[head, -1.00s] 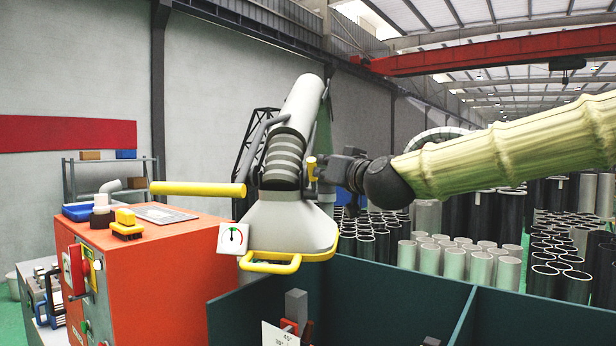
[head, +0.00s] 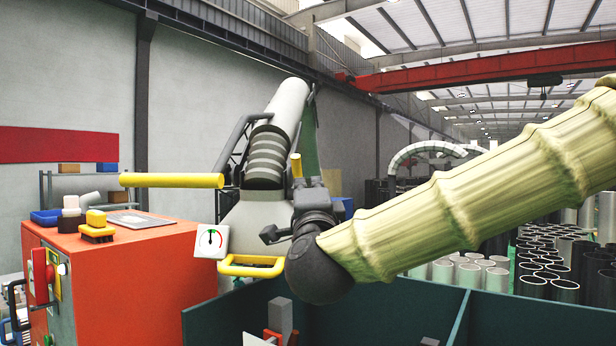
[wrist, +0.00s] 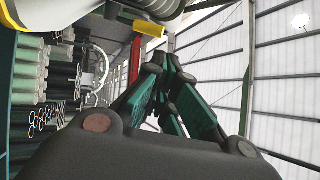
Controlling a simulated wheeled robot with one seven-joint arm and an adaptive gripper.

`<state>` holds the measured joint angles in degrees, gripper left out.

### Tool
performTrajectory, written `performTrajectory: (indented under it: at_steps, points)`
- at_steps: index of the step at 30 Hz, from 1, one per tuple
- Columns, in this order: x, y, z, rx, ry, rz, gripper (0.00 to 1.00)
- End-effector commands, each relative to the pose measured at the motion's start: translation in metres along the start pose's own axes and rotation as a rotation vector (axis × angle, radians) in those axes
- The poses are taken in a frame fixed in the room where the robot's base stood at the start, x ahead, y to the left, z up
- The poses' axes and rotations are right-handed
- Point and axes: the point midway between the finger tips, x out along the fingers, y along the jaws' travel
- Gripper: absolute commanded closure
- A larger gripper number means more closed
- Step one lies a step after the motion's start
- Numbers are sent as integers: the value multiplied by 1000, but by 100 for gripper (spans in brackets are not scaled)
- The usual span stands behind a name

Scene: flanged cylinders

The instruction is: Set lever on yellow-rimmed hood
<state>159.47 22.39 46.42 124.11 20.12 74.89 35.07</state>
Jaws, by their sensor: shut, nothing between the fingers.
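The grey hood (head: 250,213) hangs under a ribbed duct, with a yellow rim handle (head: 253,266) along its front and a dial (head: 211,241) at its left. A short yellow lever (head: 296,165) stands upright beside the duct. A yellow lever (wrist: 150,27) end, likely the same one, shows at the top of the wrist view. My gripper (wrist: 170,62) is shut and empty, its green-padded fingers together, below and right of that yellow end and apart from it in the picture. In the head view, my wrist covers the hood's right side; I cannot tell whether anything touches.
A long yellow bar (head: 172,180) sticks out left of the duct. An orange cabinet (head: 130,290) with a brush on top stands at left. Dark teal panels (head: 390,312) stand low in front. Several pipes (head: 550,262) stand at the right.

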Motion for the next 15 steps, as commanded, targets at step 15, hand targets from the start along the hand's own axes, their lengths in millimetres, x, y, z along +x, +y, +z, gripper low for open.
performTrajectory:
  at_steps: [15]
  points:
    - [81,-4,4,-1,-6,2,100]
